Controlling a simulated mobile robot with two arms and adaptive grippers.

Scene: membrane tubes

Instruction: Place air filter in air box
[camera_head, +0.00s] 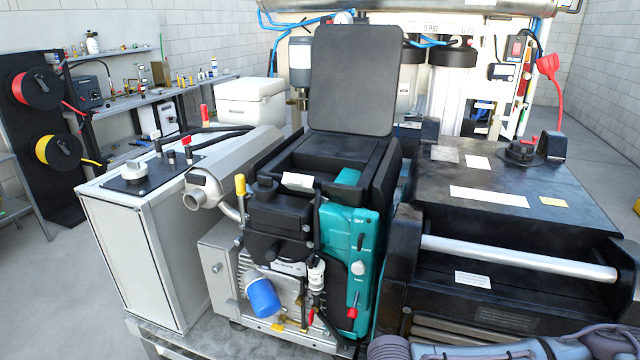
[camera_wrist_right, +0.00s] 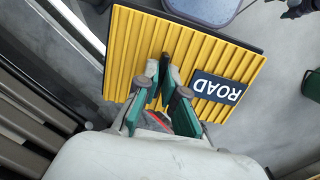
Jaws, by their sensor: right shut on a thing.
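The air filter (camera_wrist_right: 130,40) is a yellow pleated panel with a dark edge and a dark label reading "ROAD", upside down in the right wrist view. My right gripper (camera_wrist_right: 165,75) is shut on the filter, its green-and-grey fingers near the middle of the pleated face. The air box (camera_head: 345,150) is the black housing on top of the engine in the head view. Its dark lid (camera_head: 352,80) stands upright and open at the back. The inside of the box is mostly hidden. Neither the filter nor a gripper shows in the head view.
The teal and black engine (camera_head: 345,245) stands below the air box. A grey silencer (camera_head: 215,175) and a white cabinet (camera_head: 145,250) lie to its left. A black unit (camera_head: 500,190) with a silver bar (camera_head: 520,258) stands to its right. Part of my arm shows at the bottom right.

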